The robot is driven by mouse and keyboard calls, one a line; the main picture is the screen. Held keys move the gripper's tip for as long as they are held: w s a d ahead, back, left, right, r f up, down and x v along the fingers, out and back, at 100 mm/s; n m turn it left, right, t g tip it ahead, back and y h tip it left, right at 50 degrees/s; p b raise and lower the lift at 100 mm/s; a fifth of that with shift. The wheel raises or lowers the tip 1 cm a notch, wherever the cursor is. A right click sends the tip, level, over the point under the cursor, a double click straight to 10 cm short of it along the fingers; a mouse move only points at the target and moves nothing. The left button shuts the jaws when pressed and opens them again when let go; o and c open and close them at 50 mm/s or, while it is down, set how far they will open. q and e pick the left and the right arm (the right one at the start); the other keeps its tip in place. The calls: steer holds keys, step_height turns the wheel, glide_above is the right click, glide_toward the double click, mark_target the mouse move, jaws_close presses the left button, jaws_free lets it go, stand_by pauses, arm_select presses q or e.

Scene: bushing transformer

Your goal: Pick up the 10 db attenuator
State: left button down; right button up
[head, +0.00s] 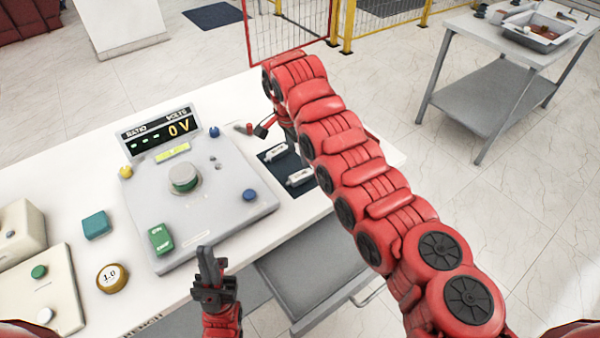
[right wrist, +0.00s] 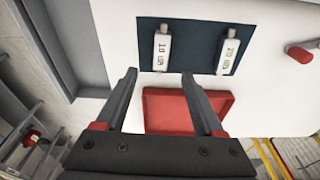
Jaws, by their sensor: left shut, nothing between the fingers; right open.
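The 10 db attenuator (right wrist: 161,50) is a small white cylinder with dark lettering, lying on a dark mat (right wrist: 196,31). In the head view it appears to be the nearer white cylinder (head: 300,178). The similar 20 db attenuator (right wrist: 229,48) lies beside it on the mat. My right gripper (right wrist: 159,74) is open and empty; its fingers point toward the mat, with the 10 db attenuator ahead between the fingertip lines, apart from them. In the head view my arm largely hides it. My left gripper (head: 209,263) is shut and empty at the table's front edge.
A grey instrument (head: 200,215) with a knob and a 0 V display (head: 160,131) stands left of the mat. A red tray-like object (right wrist: 187,110) shows behind my right fingers. A red-handled item (right wrist: 303,51) lies near the 20 db attenuator. A grey cart (head: 510,95) stands far right.

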mark_target(300, 174)
steer(key=shift+d+f+p, duration=0.25)
steer(key=shift+f+p, duration=0.1)
steer(key=shift+f, duration=1.1)
steer(key=shift+w+f+p, duration=0.1)
steer(key=shift+f+p, duration=0.4)
step_height(300, 174, down, 4)
steer(key=shift+w+f+p, duration=0.1)
steer(key=shift+p, duration=0.55)
steer(key=shift+f, duration=0.2)
jaws_close()
